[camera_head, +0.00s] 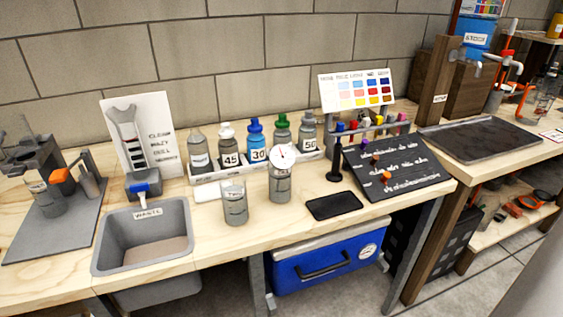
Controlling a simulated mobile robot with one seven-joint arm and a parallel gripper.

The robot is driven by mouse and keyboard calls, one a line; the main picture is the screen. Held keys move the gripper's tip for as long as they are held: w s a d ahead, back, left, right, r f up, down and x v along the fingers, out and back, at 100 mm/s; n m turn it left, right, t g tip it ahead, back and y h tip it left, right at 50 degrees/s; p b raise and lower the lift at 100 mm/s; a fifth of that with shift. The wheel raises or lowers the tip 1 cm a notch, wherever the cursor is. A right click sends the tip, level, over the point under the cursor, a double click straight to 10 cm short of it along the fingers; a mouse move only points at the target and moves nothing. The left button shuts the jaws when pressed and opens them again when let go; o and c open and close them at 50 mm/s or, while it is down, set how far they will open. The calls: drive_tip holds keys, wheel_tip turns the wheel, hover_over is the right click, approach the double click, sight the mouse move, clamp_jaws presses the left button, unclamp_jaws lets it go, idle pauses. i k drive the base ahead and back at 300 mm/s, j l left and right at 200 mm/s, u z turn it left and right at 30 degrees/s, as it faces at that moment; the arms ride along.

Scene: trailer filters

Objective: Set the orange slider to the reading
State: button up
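A dark slanted board (412,178) with rows of white markings stands at the right of the wooden bench. I cannot tell which is the orange slider, and the markings are too small to read. A round white dial (283,155) with a dark needle stands at a clear jar (280,186) left of the board. Its scale is too small to read. My gripper is not in view.
A black flat pad (334,205) and a dark upright tool (336,160) lie and stand left of the board. A glass (234,204), a bottle rack (207,176) and a grey waste sink (103,238) are farther left. A colour chart (357,91) stands behind.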

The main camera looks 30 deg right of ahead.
sight(386, 175)
drive_tip(key=z, duration=1.65)
